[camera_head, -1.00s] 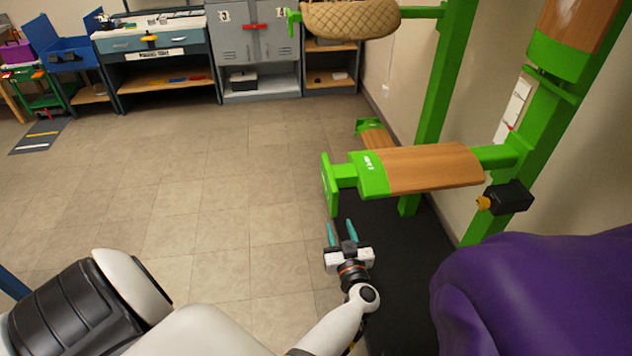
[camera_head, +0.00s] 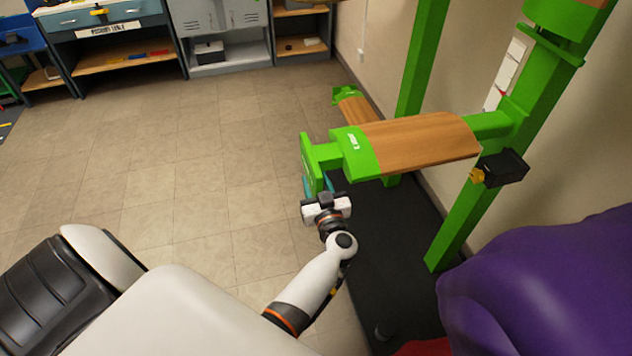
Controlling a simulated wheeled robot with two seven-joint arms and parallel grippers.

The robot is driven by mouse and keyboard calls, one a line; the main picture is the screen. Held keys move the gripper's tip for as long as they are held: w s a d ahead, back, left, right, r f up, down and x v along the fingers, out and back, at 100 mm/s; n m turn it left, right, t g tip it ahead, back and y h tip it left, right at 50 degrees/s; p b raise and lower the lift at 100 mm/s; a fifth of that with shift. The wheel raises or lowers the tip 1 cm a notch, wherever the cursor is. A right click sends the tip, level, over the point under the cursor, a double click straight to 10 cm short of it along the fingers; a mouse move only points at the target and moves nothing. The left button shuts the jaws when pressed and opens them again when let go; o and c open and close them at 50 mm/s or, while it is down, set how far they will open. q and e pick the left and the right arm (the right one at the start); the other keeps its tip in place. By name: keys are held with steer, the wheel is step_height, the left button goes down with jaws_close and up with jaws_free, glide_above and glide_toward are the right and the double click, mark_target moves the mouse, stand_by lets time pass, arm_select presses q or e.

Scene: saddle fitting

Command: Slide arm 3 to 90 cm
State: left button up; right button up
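A rack arm (camera_head: 420,144) with a rounded wooden top and a green end section sticks out left from a green post. A small white label sits on its green part, too small to read surely. A flat green end plate (camera_head: 309,163) closes its left end. My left gripper (camera_head: 318,184) is just below this plate, with its teal fingers apart and pointing up at its lower part. The plate partly hides the fingers, and I cannot tell whether they touch it. My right gripper is not in view.
A black box with a yellow knob (camera_head: 500,170) is on the slanted green post (camera_head: 478,185). A lower wooden-topped arm (camera_head: 358,107) is behind. A large purple form (camera_head: 540,285) fills the lower right. A black mat (camera_head: 385,235) lies below; open floor (camera_head: 190,150) is left.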

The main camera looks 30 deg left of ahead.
arm_select(q)
steer(key=shift+c, duration=1.1)
jaws_close()
step_height(320, 180, down, 10)
steer(key=b, duration=0.6)
steer(key=shift+o, duration=1.1)
jaws_free()
steer(key=shift+d, duration=0.1)
